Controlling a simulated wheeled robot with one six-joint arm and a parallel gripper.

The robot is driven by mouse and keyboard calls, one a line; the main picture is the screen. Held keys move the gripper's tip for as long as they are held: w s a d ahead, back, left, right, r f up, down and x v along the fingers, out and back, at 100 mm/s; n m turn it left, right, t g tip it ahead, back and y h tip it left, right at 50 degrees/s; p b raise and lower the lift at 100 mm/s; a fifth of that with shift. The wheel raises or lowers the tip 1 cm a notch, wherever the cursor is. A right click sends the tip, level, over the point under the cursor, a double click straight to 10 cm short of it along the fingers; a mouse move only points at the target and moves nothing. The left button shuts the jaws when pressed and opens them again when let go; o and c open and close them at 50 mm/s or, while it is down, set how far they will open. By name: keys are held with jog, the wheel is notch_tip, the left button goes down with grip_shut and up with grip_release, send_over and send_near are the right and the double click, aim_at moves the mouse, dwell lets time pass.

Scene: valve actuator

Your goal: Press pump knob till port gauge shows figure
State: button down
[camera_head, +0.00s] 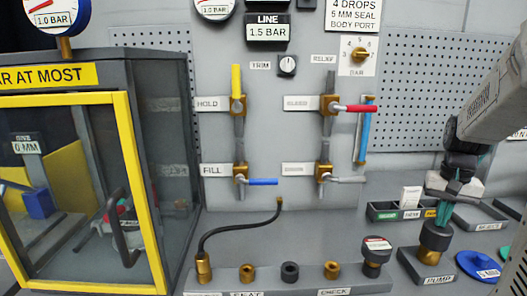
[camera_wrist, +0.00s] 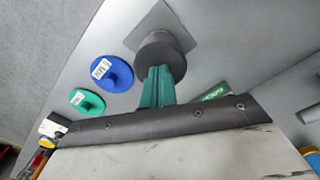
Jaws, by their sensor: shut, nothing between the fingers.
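The pump (camera_head: 435,239), a brass body with a dark round top, stands on a dark plate behind the PUMP label at the lower right. My gripper (camera_head: 443,208) is directly above it, pointing down. In the wrist view its green fingers (camera_wrist: 157,86) are together with nothing held, their tips at or just over the dark round knob (camera_wrist: 160,54). I cannot tell whether they touch it. Two dial gauges show 1.0 BAR: one on the cabinet at upper left (camera_head: 53,15) and one at top centre (camera_head: 215,9). Neither shows a readable port name.
A LINE display (camera_head: 267,32) reads 1.5 BAR. Blue disc (camera_head: 480,265) lies right of the pump. A divided tray (camera_head: 397,211) stands behind it, and a rail with several fittings (camera_head: 290,277) is to the left. Valve handles, including a red one (camera_head: 360,108), project from the panel.

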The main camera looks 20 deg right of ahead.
aim_at(438, 231)
jog(key=shift+f, duration=2.2)
jog(key=shift+r, duration=3.25)
jog(key=shift+f, duration=0.1)
jog(key=shift+f, duration=3.2)
jog(key=shift+r, duration=3.3)
